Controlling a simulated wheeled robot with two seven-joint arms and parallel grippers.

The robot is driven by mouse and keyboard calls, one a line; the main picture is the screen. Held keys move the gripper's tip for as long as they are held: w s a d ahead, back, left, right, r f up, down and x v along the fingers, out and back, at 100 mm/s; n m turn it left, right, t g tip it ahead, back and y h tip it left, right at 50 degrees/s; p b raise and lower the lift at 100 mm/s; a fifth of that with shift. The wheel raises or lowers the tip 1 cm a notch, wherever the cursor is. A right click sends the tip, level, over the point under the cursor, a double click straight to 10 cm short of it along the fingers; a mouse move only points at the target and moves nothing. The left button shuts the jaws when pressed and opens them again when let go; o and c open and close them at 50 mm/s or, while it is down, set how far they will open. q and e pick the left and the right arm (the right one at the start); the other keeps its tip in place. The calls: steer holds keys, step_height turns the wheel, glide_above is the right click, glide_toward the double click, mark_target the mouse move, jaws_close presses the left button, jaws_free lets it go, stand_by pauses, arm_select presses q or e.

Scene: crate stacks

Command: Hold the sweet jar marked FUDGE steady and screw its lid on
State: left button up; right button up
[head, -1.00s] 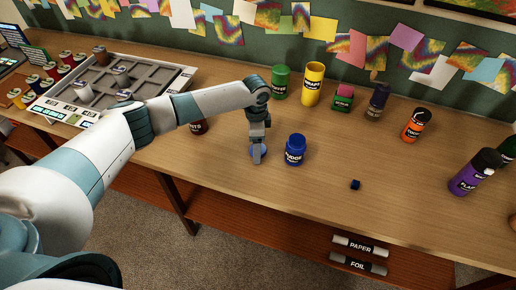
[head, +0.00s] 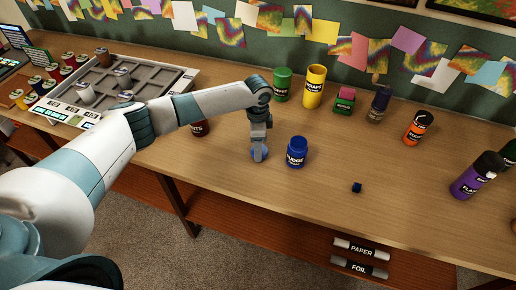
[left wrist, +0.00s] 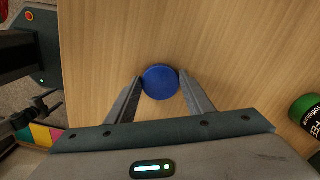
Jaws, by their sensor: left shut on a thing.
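The blue jar marked FUDGE (head: 297,153) stands upright on the table, just right of my left gripper (head: 259,155). Its top looks dark blue; I cannot tell whether it is open. My left gripper points down at the table and is shut on a round blue lid (head: 264,155). In the left wrist view the lid (left wrist: 160,82) sits between the two fingers, seen flat from above. The gripper and the FUDGE jar are apart.
Green (head: 282,85), yellow (head: 314,87), orange (head: 418,128) and purple (head: 477,176) containers stand around the back and right. A grey compartment tray (head: 62,113) is at left. The table right of the FUDGE jar is mostly clear.

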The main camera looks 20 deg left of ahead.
arm_select(q)
step_height(320, 180, up, 10)
steer(key=b, duration=0.2)
steer(key=shift+f, duration=0.25)
steer(key=shift+r, duration=0.1)
stand_by(0.4)
